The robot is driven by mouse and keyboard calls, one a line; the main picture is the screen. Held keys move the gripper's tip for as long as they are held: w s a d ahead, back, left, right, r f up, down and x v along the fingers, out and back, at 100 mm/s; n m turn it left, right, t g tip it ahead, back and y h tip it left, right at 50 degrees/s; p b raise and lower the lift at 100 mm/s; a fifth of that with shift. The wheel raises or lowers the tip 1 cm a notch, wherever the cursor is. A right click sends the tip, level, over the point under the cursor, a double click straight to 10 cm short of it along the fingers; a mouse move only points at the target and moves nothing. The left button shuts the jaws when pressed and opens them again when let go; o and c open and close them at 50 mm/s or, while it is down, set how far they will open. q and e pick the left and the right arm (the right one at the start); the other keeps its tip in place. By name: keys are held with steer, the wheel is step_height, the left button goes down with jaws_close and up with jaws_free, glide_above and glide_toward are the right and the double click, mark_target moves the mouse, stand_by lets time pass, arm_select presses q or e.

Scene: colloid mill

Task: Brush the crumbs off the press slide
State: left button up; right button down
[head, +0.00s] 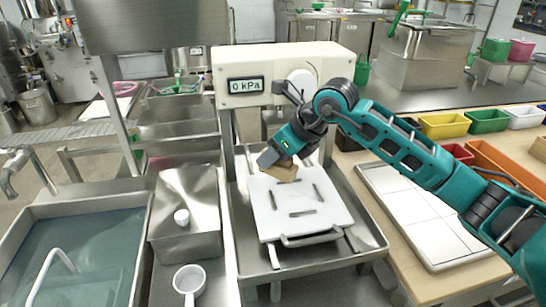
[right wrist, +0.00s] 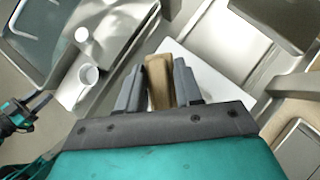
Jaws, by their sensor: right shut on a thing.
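The press slide (head: 280,222) is a white plate with a front handle, under the cream press head with a gauge reading 0 kPa (head: 246,85). Several short dark strips lie or are set in its top; I cannot tell whether there are crumbs on it. My right gripper (head: 276,156) is above the slide's back left part, shut on a tan block-like brush (head: 284,173). The brush also shows between the fingers in the right wrist view (right wrist: 159,82). I cannot tell whether it touches the plate. A teal and black part of my other arm (right wrist: 18,117) shows small at the left edge.
A steel tray rim (head: 372,238) surrounds the slide. Left are a water-filled sink (head: 85,250), a steel box (head: 187,240) and a white cup (head: 189,279). Right is a wooden table with a white tiled tray (head: 425,215) and coloured bins (head: 445,125). Press posts flank the slide.

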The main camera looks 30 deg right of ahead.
steer(key=shift+r, duration=0.4)
steer(key=shift+r+p, duration=1.1)
steer(key=shift+r, duration=0.45)
steer(key=shift+f, duration=0.1)
